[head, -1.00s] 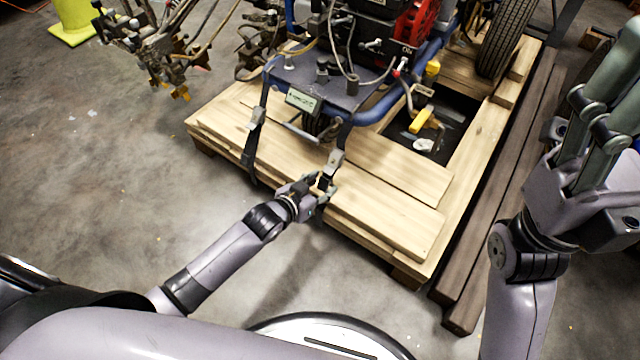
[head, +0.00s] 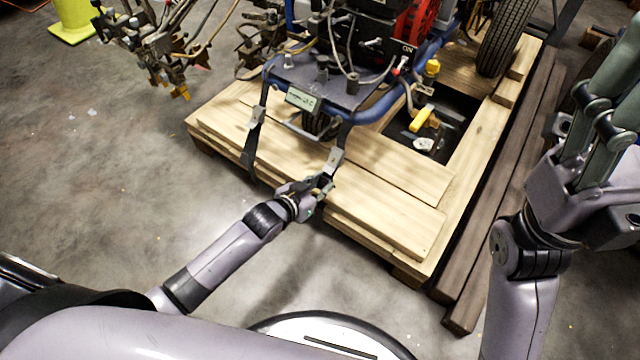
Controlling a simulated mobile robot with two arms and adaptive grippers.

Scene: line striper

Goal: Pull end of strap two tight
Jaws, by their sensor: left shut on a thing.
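The line striper (head: 335,85) stands on a wooden pallet (head: 390,205). Two dark straps with metal buckles run down from its blue frame to the pallet's front edge. The left strap (head: 250,150) hangs over the edge, away from my grippers. The right strap (head: 343,138) runs down through its buckle (head: 334,160) to my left gripper (head: 322,188). My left gripper is shut on the strap's lower end, just below the buckle at the pallet edge; the held part is mostly hidden by the fingers. My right gripper (head: 595,150) is raised at the right, far from the straps; its fingertips are partly out of frame.
Dark wooden beams (head: 500,240) lie along the pallet's right side. A yellow cone base (head: 75,28) is at the far upper left. Spray hardware (head: 165,50) juts out left of the pallet.

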